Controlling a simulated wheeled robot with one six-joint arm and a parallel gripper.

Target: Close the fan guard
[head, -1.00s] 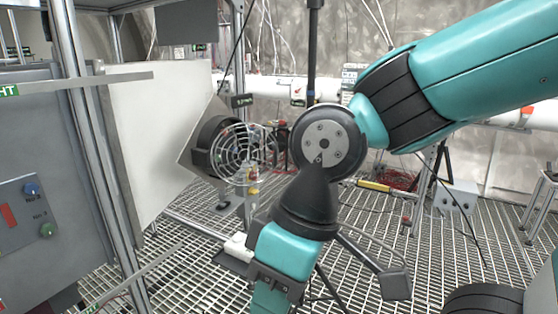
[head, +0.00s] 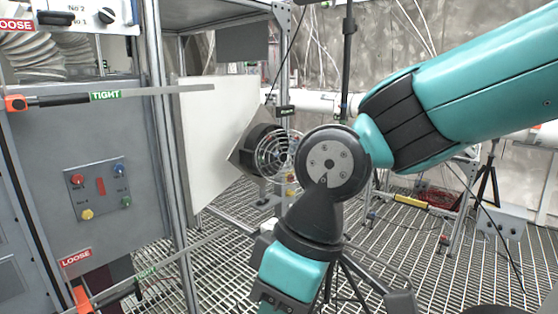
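The fan guard (head: 274,152) is a pale round wire grille of rings. It sits at the front right of a dark fan (head: 258,150), beside my arm. I cannot tell whether the guard touches the fan's rim all round or stands apart from it. The fan is mounted on a square plate (head: 238,156) at the edge of a large white panel. My arm comes in from the upper right, bends at a dark joint just right of the guard and runs down out of the picture. My gripper is not in view.
A grey cabinet (head: 60,190) with coloured buttons stands at the left. Clamp handles (head: 70,98) labelled LOOSE and TIGHT reach across it. A metal post (head: 164,150) stands between cabinet and white panel (head: 215,135). Open grating floor (head: 410,250) lies to the right, with cables and stands farther back.

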